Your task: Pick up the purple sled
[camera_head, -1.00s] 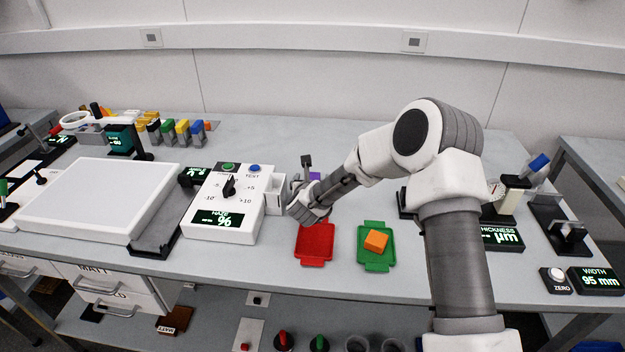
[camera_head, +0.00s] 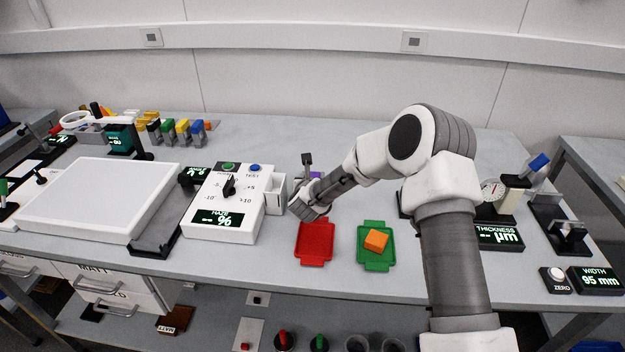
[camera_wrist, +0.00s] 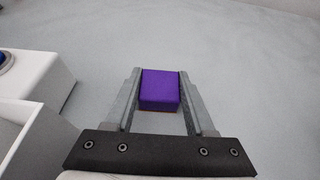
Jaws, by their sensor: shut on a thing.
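The purple sled (camera_wrist: 160,88) shows in the wrist view as a purple block with a thin orange strip along its lower near edge. My gripper (camera_wrist: 160,76) has its two grey fingers along the left and right sides of the sled and is shut on it. In the head view only a small purple patch of the sled (camera_head: 316,175) shows behind my wrist. I cannot tell whether the sled touches the bench.
A white haze meter (camera_head: 225,203) with an open-topped box on its right side stands just left of my wrist. A red tray (camera_head: 314,257) lies in front, and a green tray (camera_head: 366,258) holding an orange block (camera_head: 376,240) lies to its right. Bare bench extends behind.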

